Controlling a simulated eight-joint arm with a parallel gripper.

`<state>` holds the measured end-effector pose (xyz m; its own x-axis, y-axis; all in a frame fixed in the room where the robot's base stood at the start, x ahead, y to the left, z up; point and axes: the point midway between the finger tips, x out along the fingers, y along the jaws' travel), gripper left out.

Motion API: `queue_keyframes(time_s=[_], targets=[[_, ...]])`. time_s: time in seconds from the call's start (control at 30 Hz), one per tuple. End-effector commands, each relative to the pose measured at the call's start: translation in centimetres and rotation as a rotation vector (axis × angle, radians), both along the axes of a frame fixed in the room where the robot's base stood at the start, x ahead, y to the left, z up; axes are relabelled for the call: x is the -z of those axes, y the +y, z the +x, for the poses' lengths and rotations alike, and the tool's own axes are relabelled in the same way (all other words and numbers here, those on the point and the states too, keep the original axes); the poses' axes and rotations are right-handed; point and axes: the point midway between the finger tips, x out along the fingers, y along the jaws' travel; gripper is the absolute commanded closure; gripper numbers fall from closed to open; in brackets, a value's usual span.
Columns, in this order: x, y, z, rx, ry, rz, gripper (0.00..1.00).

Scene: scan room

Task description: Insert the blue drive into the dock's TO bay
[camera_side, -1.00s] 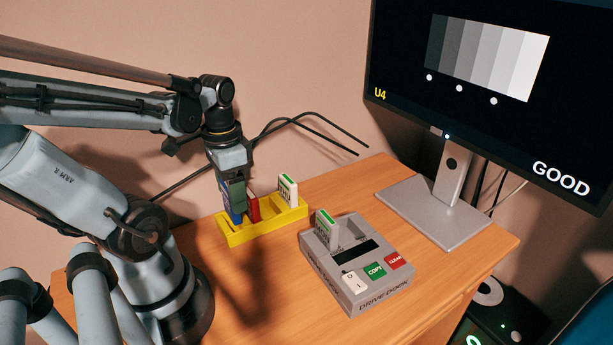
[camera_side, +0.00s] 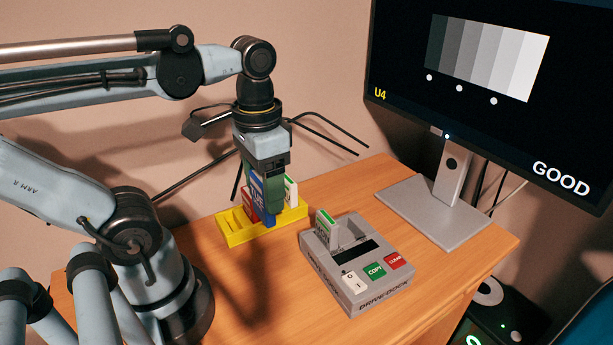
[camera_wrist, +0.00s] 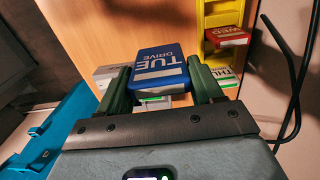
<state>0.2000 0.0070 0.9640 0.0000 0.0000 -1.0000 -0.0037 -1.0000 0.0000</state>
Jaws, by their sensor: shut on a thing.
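My gripper (camera_side: 268,190) is shut on the blue drive (camera_side: 258,212), which hangs upright in front of the yellow rack. In the wrist view the blue drive (camera_wrist: 160,68), lettered "TUE DRIVE", sits between my two green fingers (camera_wrist: 160,88). The grey drive dock (camera_side: 378,284) stands on the table to the right of my gripper. A white drive with a green label (camera_side: 326,226) stands upright in the dock's left bay. The dock's other bay, behind its dark panel, looks empty; its lettering cannot be read.
The yellow rack (camera_side: 232,238) holds a red drive (camera_side: 247,203) and a white drive (camera_side: 291,190). The dock has green (camera_side: 375,270) and red (camera_side: 395,260) buttons. A monitor (camera_side: 450,120) stands at the back right. Dark cables run behind the rack.

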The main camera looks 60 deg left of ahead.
Motion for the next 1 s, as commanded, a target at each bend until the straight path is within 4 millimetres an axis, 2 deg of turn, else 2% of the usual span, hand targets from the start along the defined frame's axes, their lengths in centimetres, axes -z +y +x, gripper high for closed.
queue_keyframes(time_s=[0.3,0.6,0.8,1.0], targets=[[-1.4,-1.2,6.7,0.023,-0.001,0.0,0.7],[-0.7,-2.9,13.1,0.042,-0.002,0.0,0.7],[0.2,-3.7,15.7,0.048,-0.002,0.0,0.7],[0.7,-4.0,16.5,0.05,-0.002,0.0,0.7]])
